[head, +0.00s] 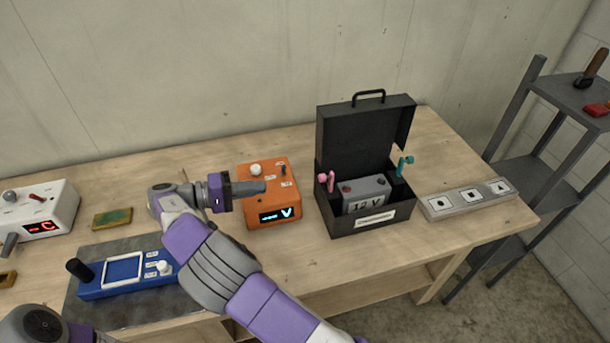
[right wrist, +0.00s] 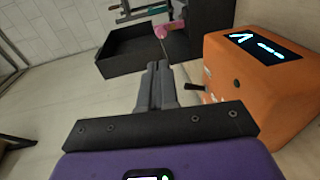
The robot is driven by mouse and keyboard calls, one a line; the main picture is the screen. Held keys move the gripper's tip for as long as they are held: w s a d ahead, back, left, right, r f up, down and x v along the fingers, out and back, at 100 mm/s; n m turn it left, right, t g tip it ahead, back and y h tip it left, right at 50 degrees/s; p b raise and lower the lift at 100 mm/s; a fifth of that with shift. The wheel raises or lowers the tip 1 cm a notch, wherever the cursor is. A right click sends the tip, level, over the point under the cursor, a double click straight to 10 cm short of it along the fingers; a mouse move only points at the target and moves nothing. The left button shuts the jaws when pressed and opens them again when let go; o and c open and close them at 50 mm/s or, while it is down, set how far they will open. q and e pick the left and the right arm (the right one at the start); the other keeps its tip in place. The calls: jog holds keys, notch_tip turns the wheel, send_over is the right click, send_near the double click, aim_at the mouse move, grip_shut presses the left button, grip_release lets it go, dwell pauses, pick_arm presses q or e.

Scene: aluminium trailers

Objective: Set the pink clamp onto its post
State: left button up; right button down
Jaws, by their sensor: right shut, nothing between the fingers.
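The pink clamp (head: 326,179) is at the left edge of the open black case (head: 352,222). It also shows in the right wrist view (right wrist: 172,30), beyond my fingertips, with a thin metal piece beside it. I cannot tell exactly what bears it. A battery marked 12 V (head: 366,194) with a red and a dark terminal sits in the case. A teal clamp (head: 404,163) is at the case's right side. My right gripper (head: 264,187) is shut and empty, in front of the orange meter and pointing right towards the case. My left gripper is not visible.
The orange meter (head: 256,212) stands close to my right gripper. A blue device (head: 108,285) on a grey mat, a white meter (head: 45,205) and a green-topped block (head: 112,217) are to the left. A grey panel with symbols (head: 467,199) and a shelf (head: 512,168) are right.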

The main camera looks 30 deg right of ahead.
jog(key=b+x, duration=0.2)
jog(key=x, duration=1.2)
jog(key=shift+w, duration=0.15)
